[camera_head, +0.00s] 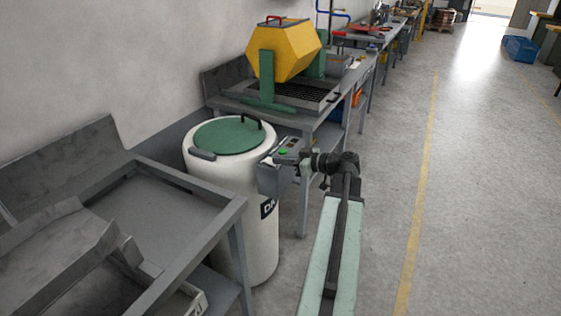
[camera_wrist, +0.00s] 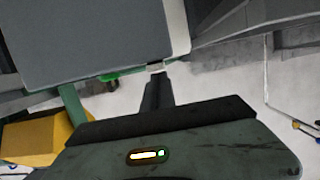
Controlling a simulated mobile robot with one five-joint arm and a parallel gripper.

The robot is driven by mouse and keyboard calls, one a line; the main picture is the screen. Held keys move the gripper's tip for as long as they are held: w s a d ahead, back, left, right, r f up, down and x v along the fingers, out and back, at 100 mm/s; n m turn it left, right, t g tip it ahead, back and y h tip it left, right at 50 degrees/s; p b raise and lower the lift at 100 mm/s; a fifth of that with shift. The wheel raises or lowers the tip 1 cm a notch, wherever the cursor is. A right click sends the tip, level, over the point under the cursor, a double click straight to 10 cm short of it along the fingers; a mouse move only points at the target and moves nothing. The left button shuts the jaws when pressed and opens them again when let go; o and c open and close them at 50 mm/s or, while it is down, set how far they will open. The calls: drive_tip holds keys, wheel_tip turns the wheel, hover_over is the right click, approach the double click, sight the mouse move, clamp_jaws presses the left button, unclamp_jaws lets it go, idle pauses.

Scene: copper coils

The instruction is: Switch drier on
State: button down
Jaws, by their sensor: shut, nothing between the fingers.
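The drier (camera_head: 232,200) is a white upright drum with a green lid (camera_head: 227,135) and a black handle on top. A grey control box (camera_head: 272,178) sits on its right side, with a green button (camera_head: 283,152) on its top face. My gripper (camera_head: 304,159) is at the right end of this box, close to its controls. In the wrist view my gripper (camera_wrist: 157,78) is shut and empty. Its tips are right by the edge of a grey box (camera_wrist: 90,40), beside a green part (camera_wrist: 124,74) and a small pale part (camera_wrist: 155,66). Whether they touch cannot be told.
A grey bench (camera_head: 150,205) stands in front and left of the drier. Behind it, a yellow tumbler (camera_head: 282,48) on green supports stands on another bench. The floor to the right (camera_head: 480,200) is clear, with a yellow line (camera_head: 420,210).

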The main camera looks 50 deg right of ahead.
drive_tip(key=r+p+v, duration=0.2)
drive_tip(key=p+v, duration=0.2)
drive_tip(key=v, duration=0.7)
drive_tip(key=shift+r+p, duration=0.2)
drive_tip(key=shift+p, duration=0.2)
